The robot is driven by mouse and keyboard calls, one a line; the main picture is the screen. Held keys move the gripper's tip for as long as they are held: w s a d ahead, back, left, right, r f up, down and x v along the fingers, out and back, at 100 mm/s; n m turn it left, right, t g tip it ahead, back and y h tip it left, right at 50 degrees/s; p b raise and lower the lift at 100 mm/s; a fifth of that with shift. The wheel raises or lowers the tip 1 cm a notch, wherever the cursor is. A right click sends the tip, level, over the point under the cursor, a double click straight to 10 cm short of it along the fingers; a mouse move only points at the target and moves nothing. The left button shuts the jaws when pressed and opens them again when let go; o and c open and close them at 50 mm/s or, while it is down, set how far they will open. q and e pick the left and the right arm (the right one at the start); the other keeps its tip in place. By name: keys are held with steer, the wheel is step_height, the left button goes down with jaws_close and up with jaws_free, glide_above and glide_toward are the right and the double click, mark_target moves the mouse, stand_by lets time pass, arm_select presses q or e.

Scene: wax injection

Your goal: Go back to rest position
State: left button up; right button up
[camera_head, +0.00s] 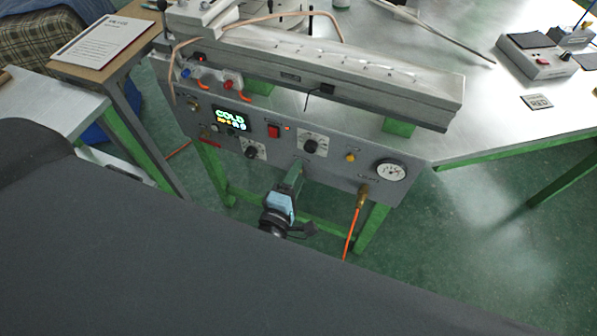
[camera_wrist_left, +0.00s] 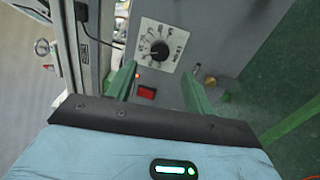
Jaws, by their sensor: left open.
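My left gripper (camera_head: 294,173) is in front of the lower part of the grey machine panel (camera_head: 228,150), pointing at it, below the red switch and the large knob. In the left wrist view my left gripper (camera_wrist_left: 158,72) is open, with its two green fingers apart and nothing held. The red switch (camera_wrist_left: 147,93) and the black knob (camera_wrist_left: 159,50) on its white dial show between and beyond the fingers. Whether the fingers touch the panel cannot be told. My right gripper is in neither view.
The panel carries a lit display reading COLD (camera_head: 231,118), a gauge (camera_head: 391,171) and a brass fitting with an orange hose (camera_head: 352,232). A metal bench (camera_head: 455,110) with green legs stands behind. A wooden table (camera_head: 112,62) holds a paper sheet (camera_head: 105,38).

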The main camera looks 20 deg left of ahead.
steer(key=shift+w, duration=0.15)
arm_select(q)
steer(key=s+a+f+m+g+p, duration=0.1)
steer(key=s+f+m+g, duration=0.1)
steer(key=s+m, duration=0.5)
steer(key=s+a+f+m+g+h+p, duration=0.1)
steer(key=s+a+f+m+g, duration=0.1)
steer(key=s+m, duration=0.4)
steer(key=s+a+f+m+g+p, duration=0.1)
steer(key=s+f+m+g, duration=0.3)
steer(key=s, duration=1.1)
steer(key=m+g, duration=0.1)
steer(key=m, duration=0.2)
steer(key=shift+a+m+h, duration=0.3)
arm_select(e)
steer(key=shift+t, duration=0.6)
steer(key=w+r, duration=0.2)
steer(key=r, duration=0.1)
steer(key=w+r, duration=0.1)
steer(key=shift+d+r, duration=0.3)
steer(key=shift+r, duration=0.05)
